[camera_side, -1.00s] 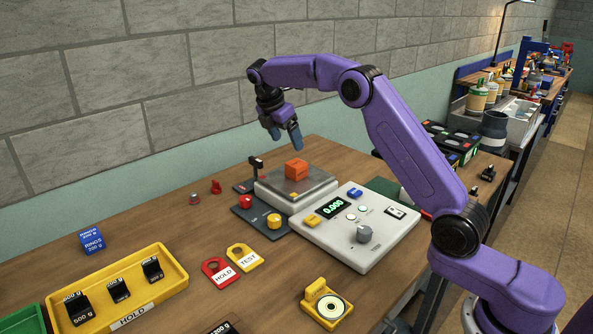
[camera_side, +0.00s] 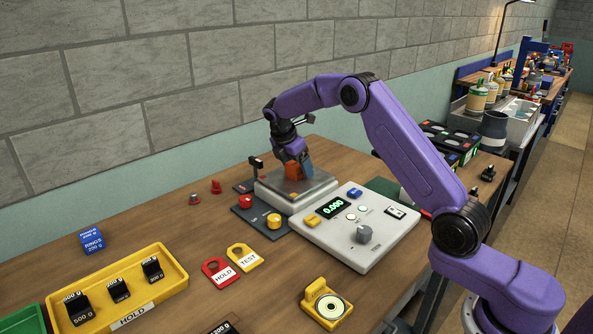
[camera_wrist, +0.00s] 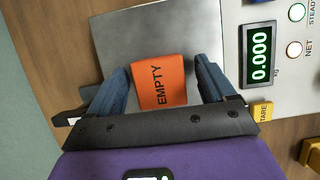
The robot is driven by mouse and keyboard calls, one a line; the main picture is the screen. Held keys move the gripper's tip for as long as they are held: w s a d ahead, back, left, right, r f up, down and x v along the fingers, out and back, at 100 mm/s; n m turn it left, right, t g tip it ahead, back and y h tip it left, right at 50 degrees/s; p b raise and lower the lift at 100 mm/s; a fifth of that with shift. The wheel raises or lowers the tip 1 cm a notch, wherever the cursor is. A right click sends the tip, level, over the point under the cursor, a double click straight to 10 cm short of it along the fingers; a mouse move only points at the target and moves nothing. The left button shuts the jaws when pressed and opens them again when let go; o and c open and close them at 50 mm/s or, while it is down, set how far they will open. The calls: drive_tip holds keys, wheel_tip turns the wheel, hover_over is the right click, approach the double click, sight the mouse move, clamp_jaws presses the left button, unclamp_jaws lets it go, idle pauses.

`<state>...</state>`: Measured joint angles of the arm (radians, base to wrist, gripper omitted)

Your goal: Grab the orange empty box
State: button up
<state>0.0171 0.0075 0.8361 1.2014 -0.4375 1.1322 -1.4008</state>
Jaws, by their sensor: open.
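The orange box (camera_side: 292,171) sits on the metal pan of the scale (camera_side: 312,188). In the wrist view the orange box (camera_wrist: 160,82) shows the word EMPTY and lies between the two blue fingers of my gripper (camera_wrist: 163,80). A narrow gap shows on each side of the box, so the fingers are open around it. In the side view my gripper (camera_side: 297,166) is down at the box and hides part of it. The scale pan (camera_wrist: 120,40) also shows bare around the box in the wrist view.
The scale's display (camera_side: 330,208) reads 0.000, with buttons and a knob beside it. A small black post (camera_side: 256,164) stands left of the pan. Red and yellow tags (camera_side: 219,271) and a yellow tray (camera_side: 178,272) with black weights lie toward the front left.

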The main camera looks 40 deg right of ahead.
drive_tip(key=c, duration=1)
drive_tip(key=shift+r, duration=0.1)
drive_tip(key=shift+c, duration=0.2)
